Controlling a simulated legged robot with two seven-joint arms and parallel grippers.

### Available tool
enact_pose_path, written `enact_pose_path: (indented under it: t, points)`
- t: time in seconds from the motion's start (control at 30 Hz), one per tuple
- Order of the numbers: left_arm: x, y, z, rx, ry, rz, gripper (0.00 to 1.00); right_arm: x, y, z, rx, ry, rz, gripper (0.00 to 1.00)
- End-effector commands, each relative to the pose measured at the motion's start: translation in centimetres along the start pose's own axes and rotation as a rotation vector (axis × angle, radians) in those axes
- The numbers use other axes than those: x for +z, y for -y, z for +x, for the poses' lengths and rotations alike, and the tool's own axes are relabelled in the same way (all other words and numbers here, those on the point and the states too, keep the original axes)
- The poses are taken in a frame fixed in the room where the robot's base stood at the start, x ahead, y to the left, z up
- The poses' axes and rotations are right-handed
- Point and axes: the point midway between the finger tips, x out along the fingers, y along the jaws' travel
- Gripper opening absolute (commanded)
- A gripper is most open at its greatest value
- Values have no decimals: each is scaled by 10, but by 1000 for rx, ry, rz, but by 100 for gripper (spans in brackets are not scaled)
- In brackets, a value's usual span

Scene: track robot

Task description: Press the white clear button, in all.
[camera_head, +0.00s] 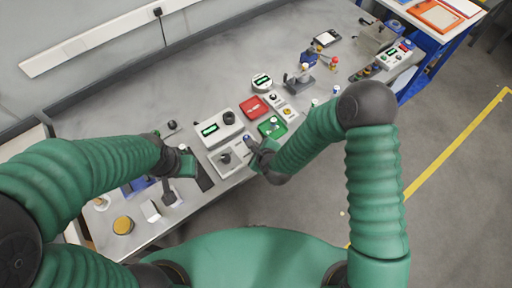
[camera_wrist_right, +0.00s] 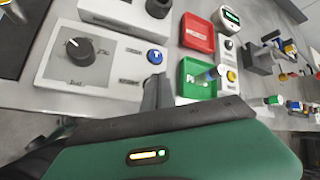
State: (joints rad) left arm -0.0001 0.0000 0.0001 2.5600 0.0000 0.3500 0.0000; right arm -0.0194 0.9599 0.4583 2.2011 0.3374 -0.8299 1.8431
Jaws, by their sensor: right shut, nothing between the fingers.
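I cannot pick out a white clear button for certain in either view. A light grey control box (camera_head: 229,158) with a dark knob stands at the near bench edge. In the right wrist view the same box (camera_wrist_right: 120,80) shows the black knob (camera_wrist_right: 80,50), a blue button (camera_wrist_right: 155,57) and small label plates. My right gripper (camera_head: 250,148) is shut and empty at the box's right side. Its dark fingers (camera_wrist_right: 157,92) show just below the blue button; contact cannot be told. My left gripper (camera_head: 188,163) is left of the box, its jaws unclear.
A box with a green display (camera_head: 209,129) stands behind the control box. A red tray (camera_head: 254,107) and a green tray (camera_head: 272,130) lie to the right, beside a round display (camera_head: 261,82). Several small items stand farther right. A yellow disc (camera_head: 123,225) lies at the near left.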

Motion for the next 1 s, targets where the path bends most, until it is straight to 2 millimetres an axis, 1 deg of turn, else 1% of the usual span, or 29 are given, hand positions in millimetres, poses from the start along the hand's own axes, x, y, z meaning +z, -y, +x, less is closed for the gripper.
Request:
enact_pose_path:
  t: [0.53,0.83,1.0]
  points:
    - [2,0,7,0,0,0,36,-4,-4,5,0,-1,1,0]
    - [1,0,6,0,0,0,36,-4,-3,4,0,-2,1,0]
    - [0,0,-2,0,0,0,36,0,2,-2,0,-2,2,0]
